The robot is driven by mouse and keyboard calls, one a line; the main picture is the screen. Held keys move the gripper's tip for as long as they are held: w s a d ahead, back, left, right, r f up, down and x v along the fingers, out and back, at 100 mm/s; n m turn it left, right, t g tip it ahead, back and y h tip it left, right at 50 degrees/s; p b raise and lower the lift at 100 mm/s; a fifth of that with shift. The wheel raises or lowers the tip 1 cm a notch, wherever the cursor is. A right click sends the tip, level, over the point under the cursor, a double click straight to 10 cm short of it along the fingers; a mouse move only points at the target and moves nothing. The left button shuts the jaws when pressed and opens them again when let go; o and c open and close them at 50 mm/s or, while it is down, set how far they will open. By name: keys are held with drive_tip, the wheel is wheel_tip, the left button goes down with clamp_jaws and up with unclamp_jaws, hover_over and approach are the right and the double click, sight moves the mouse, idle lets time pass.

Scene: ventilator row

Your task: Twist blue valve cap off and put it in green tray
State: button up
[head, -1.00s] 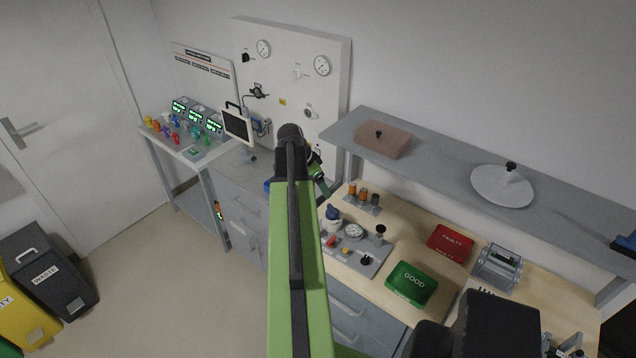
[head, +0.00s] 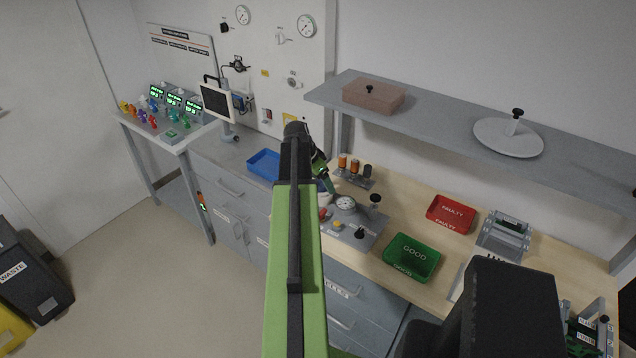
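The green tray (head: 411,263), labelled GOOD, sits on the wooden bench right of the test panel and looks empty. A white valve body (head: 325,198) stands at the panel's left rear, partly covered by my arm. The blue valve cap is not clearly visible now; my gripper covers the top of the valve body. My gripper (head: 325,184) is at or just above that spot, mostly behind my green arm. Its fingers are too small and hidden to tell whether they are open or touch the cap.
The grey panel (head: 367,236) carries a gauge and knobs. A red FAULTY tray (head: 451,214) stands behind the green tray, with a grey fixture (head: 504,235) to its right. A shelf (head: 440,122) overhangs the bench. A blue tray (head: 264,164) sits left of my arm.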

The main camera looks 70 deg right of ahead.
drive_tip(key=c, duration=1.4)
drive_tip(key=o, duration=0.7)
drive_tip(key=shift+c, duration=0.2)
drive_tip(key=c, duration=0.5)
drive_tip(key=n, duration=0.2)
drive_tip(key=shift+s+a+n+t, duration=0.1)
drive_tip(key=shift+a+n+t, duration=0.05)
drive_tip(key=shift+n+t, duration=0.2)
drive_tip(key=shift+c, duration=0.2)
drive_tip(key=shift+n+t+h, duration=0.3)
drive_tip(key=shift+n+t, duration=0.15)
drive_tip(key=shift+n, duration=0.4)
drive_tip(key=shift+r, duration=0.15)
drive_tip(key=shift+r+p, duration=2.15)
drive_tip(key=shift+p, duration=0.2)
